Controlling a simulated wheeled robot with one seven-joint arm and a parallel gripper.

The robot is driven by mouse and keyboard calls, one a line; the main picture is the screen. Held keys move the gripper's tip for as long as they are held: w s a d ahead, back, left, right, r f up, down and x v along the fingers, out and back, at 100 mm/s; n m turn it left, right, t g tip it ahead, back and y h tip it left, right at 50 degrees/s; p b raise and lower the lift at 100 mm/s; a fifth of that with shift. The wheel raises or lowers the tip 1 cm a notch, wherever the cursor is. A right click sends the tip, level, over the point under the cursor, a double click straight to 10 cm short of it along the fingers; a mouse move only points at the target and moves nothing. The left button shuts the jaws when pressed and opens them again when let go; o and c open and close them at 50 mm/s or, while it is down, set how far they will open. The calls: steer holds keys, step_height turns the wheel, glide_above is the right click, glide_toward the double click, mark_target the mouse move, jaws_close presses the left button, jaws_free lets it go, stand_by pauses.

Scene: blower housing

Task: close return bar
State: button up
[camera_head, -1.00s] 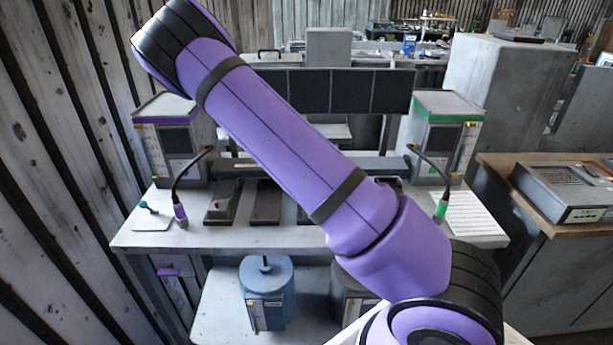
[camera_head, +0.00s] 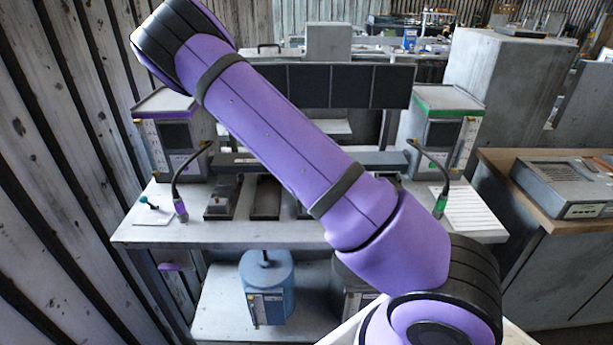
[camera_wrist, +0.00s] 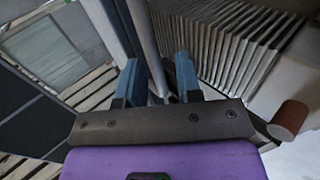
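A grey horizontal bar (camera_head: 237,160), which may be the return bar, spans the back of the white workbench (camera_head: 290,232) in the head view. My purple arm hides its middle; its right part (camera_head: 385,159) shows beyond the arm. My gripper (camera_wrist: 160,78) shows in the wrist view with its two blue fingers apart. A pale long bar (camera_wrist: 147,40) runs away between or just behind the fingers; I cannot tell whether they touch it. In the head view my gripper is hidden.
A purple-trimmed box unit (camera_head: 173,135) and a green-trimmed one (camera_head: 440,130) stand at the bench's back corners, each near a bent hose. Dark panels (camera_head: 350,87) rise behind. A blue canister (camera_head: 266,285) sits on the lower shelf. The wrist view shows a ribbed surface (camera_wrist: 225,40) at right.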

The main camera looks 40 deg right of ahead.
steer(key=v, duration=1)
steer(key=shift+s+a+r, duration=0.15)
steer(key=shift+s+r, duration=0.05)
steer(key=shift+s, duration=0.05)
